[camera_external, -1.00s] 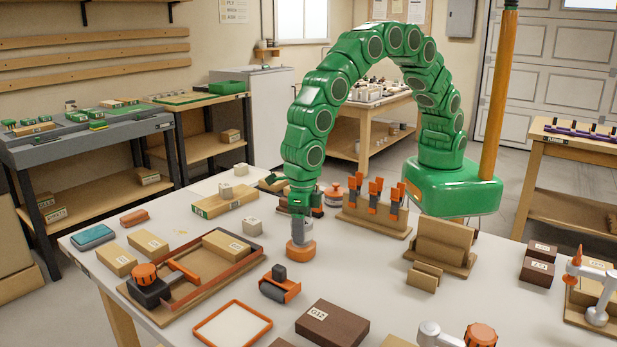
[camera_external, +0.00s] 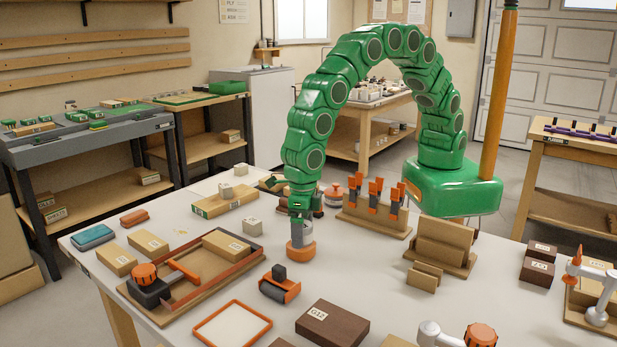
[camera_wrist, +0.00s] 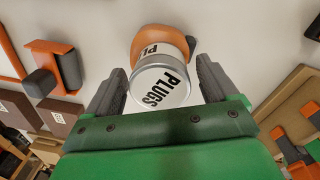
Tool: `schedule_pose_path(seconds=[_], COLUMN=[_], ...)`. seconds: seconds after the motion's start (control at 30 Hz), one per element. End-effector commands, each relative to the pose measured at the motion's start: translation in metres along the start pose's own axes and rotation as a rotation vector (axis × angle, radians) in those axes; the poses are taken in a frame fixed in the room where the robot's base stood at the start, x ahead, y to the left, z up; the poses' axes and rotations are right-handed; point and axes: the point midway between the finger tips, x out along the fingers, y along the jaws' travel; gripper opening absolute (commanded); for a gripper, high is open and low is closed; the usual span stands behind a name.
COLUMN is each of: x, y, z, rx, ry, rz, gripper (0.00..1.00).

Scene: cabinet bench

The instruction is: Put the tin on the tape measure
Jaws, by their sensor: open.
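The tin (camera_wrist: 165,86) is silver with a white label reading PLUGS. It stands upright on a wider, rounded orange body (camera_wrist: 145,43), which looks like the tape measure; the join is partly hidden. In the external view, the tin (camera_external: 302,234) shows above the orange body (camera_external: 301,252) on the bench. My gripper (camera_wrist: 160,80) is open and points down over the tin. Its two dark fingers stand on either side of the tin, with a visible gap on each side in the wrist view.
An orange-and-black tool (camera_external: 280,286) stands close in front. A wooden tray (camera_external: 215,283) is to the left, and a rack of orange-handled tools (camera_external: 373,218) is behind right. A dark box (camera_external: 332,323) lies in front. Some bare benchtop (camera_external: 345,270) shows right of the tin.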

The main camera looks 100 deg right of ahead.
Motion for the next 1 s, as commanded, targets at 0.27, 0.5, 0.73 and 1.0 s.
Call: schedule_pose_path(seconds=[0.27,0.5,0.73,1.0], x=[-0.025,-0.066,-0.106,-0.121], y=[0.001,0.001,0.001,0.000], z=[0.001,0.000,0.000,0.000], rx=[-0.001,-0.001,-0.001,0.000], ry=[-0.003,-0.002,-0.001,0.000], rz=[0.004,0.002,0.003,0.001], gripper=[0.87,0.87,0.87,0.87])
